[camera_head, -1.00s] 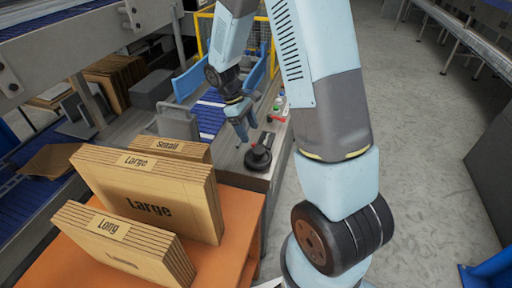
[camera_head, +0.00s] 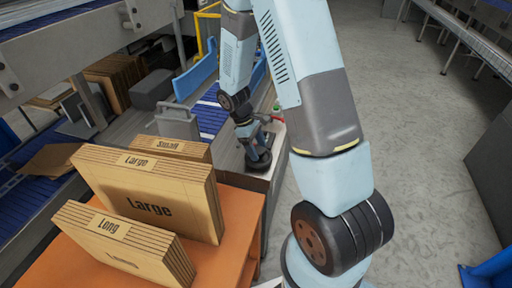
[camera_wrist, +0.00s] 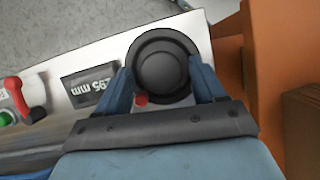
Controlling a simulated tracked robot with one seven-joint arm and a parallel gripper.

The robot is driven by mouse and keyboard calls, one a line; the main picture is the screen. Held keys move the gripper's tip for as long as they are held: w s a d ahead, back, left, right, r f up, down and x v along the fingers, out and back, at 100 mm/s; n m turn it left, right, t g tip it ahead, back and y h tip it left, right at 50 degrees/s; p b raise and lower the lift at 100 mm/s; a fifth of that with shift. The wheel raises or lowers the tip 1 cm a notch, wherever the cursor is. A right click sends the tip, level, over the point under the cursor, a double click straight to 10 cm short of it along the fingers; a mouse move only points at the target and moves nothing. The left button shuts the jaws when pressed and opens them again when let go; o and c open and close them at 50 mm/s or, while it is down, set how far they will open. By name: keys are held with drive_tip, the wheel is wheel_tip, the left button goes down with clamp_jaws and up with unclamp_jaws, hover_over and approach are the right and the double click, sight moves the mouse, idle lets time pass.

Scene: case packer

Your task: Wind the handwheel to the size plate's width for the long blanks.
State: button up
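The handwheel (camera_head: 260,163) is a round black wheel on the metal ledge beyond the orange stand. In the wrist view the handwheel (camera_wrist: 162,66) lies between the two blue-grey fingers of my gripper (camera_wrist: 160,72), one on each side of its rim. The fingers are spread; whether they touch the rim I cannot tell. A red spot (camera_wrist: 142,99) shows beside the wheel. A dark readout (camera_wrist: 90,86) appears upside down and ends in "95 mm"; its first digit is unclear. The long blanks (camera_head: 120,246) stand at the front left under a "Long" label. I cannot make out the size plate.
Stacks labelled Large (camera_head: 150,195) and Small (camera_head: 168,145) stand behind the long blanks on the orange stand (camera_head: 240,205). A red lever (camera_wrist: 18,92) and a green button (camera_wrist: 6,118) are along the panel from the wheel.

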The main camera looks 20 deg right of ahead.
drive_tip(key=c, duration=0.9)
drive_tip(key=shift+w+d+m+y, duration=0.1)
drive_tip(key=shift+m+y, duration=0.2)
drive_tip(key=shift+m, duration=0.6)
drive_tip(key=o, duration=1)
drive_tip(key=shift+o, duration=0.2)
drive_tip(key=v, duration=1.3)
drive_tip(key=shift+w+r, duration=0.25)
drive_tip(key=shift+w, duration=0.15)
